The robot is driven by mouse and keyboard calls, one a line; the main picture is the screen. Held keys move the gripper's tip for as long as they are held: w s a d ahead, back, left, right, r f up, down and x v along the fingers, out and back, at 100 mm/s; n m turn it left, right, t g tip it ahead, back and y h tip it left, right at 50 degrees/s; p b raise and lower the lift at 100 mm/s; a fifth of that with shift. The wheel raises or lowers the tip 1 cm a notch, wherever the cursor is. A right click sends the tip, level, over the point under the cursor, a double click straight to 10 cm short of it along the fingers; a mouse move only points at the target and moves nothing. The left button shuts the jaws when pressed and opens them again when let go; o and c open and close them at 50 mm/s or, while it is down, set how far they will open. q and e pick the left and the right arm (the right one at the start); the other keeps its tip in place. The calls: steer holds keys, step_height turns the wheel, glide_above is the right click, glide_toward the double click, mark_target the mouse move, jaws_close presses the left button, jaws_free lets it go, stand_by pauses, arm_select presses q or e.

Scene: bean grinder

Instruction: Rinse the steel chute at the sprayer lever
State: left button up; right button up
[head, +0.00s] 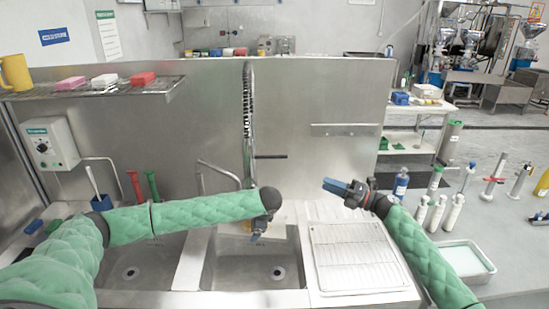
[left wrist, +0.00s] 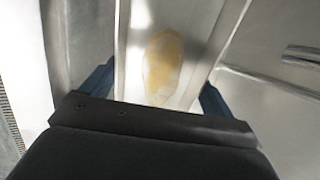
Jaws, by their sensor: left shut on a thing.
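The steel chute (left wrist: 138,60) fills the middle of the left wrist view, with a yellow-brown stain (left wrist: 164,66) on its inner face. My left gripper (left wrist: 156,95) has its blue fingers on either side of the chute and is shut on it. In the head view my left gripper (head: 257,235) hangs over the right sink basin; the chute is hard to make out there. The sprayer lever (head: 270,156) is a dark bar beside the spring hose (head: 247,100), above and behind my left wrist. My right gripper (head: 340,187) is over the drainboard side, apparently empty; its finger gap is unclear.
Two sink basins (head: 280,262) lie below. A wire drying rack (head: 355,255) is to the right. A faucet (head: 215,168) stands behind my left arm. A wall shelf (head: 130,89) holds sponges. A blue bottle (head: 401,184) and white bottles stand at right beside a tray (head: 466,258).

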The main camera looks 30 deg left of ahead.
mark_target(274, 157)
steer(key=s+a+r, duration=0.2)
steer(key=a+r, duration=0.1)
steer(key=a, duration=0.3)
steer(key=s+a+r+n+g, duration=0.1)
steer(key=s+a+r, duration=0.1)
steer(key=a, duration=0.4)
steer(key=s+a+r+n+g, duration=0.1)
steer(key=s+a+r, duration=0.1)
steer(key=a+r, duration=0.2)
steer(key=shift+x, duration=0.95)
steer(key=shift+f, duration=0.2)
steer(key=shift+g, duration=0.4)
jaws_close()
